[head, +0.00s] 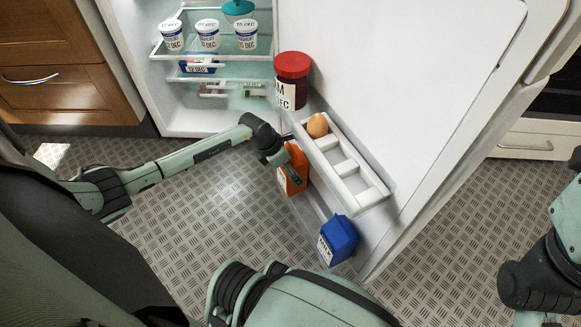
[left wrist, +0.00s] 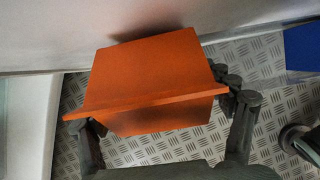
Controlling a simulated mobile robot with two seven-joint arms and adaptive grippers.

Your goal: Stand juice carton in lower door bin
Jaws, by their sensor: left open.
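The orange juice carton (head: 297,168) stands in the lower bin (head: 305,205) on the inside of the open fridge door. In the left wrist view the carton (left wrist: 150,72) fills the middle, close to the white door panel. My left gripper (head: 275,162) is at the carton's left side in the head view. In the left wrist view its open fingers (left wrist: 158,112) sit on either side of the carton. Whether they touch it I cannot tell. The carton's base is partly hidden. My right arm shows at the right edge; its gripper is out of view.
A blue milk carton (head: 338,240) stands in the same bin, nearer the door's outer end. Above are an egg rack with one egg (head: 317,125) and a red-lidded jar (head: 292,80). Yoghurt cups (head: 208,34) stand inside the fridge. The patterned floor (head: 215,210) is clear.

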